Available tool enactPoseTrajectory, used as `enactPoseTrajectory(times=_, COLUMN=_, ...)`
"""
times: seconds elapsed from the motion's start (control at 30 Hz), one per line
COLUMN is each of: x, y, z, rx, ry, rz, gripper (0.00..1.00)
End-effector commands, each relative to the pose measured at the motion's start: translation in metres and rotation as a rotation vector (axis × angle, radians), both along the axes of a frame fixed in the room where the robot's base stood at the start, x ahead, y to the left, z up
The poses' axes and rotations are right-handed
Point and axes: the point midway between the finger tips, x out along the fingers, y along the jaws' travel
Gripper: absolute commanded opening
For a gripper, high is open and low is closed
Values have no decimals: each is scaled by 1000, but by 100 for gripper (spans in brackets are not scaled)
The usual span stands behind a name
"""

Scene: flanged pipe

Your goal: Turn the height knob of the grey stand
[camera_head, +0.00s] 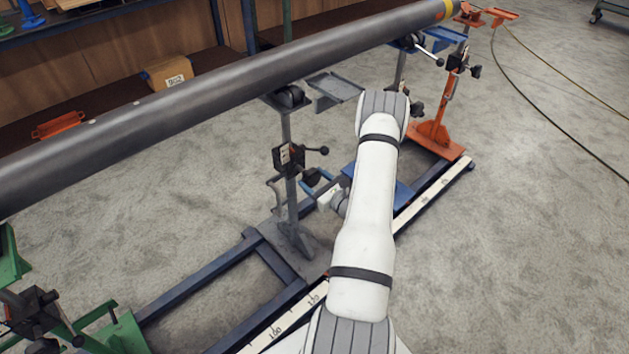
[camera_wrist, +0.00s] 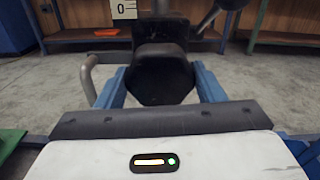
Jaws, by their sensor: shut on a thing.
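The grey stand (camera_head: 288,130) is upright under the long pipe (camera_head: 235,82), left of my arm in the head view. Its black height knob (camera_head: 312,176) is on the side facing my arm. In the wrist view the knob (camera_wrist: 160,78) sits between the blue fingers of my gripper (camera_wrist: 160,90), one on each side. My gripper is shut on the knob. A white scale plate marked 0 (camera_wrist: 123,9) shows above the knob.
A black lever (camera_head: 316,150) sticks out above the knob. A bent grey handle (camera_wrist: 88,78) is left of it in the wrist view. An orange stand (camera_head: 437,125) is at the back right and a green stand (camera_head: 125,335) at the front left. Dark rails (camera_head: 205,285) run along the floor.

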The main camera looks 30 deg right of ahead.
Motion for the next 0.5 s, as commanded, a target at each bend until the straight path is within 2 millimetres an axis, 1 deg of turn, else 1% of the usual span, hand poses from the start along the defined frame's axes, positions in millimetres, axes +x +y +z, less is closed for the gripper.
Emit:
enactPoseTrajectory(times=0.27, x=0, y=0, z=-4, rx=-188, ry=-27, rz=-1, gripper=39)
enactPoseTrajectory(times=0.5, x=1, y=0, z=-5, rx=-413, ry=-60, rz=-1, gripper=39)
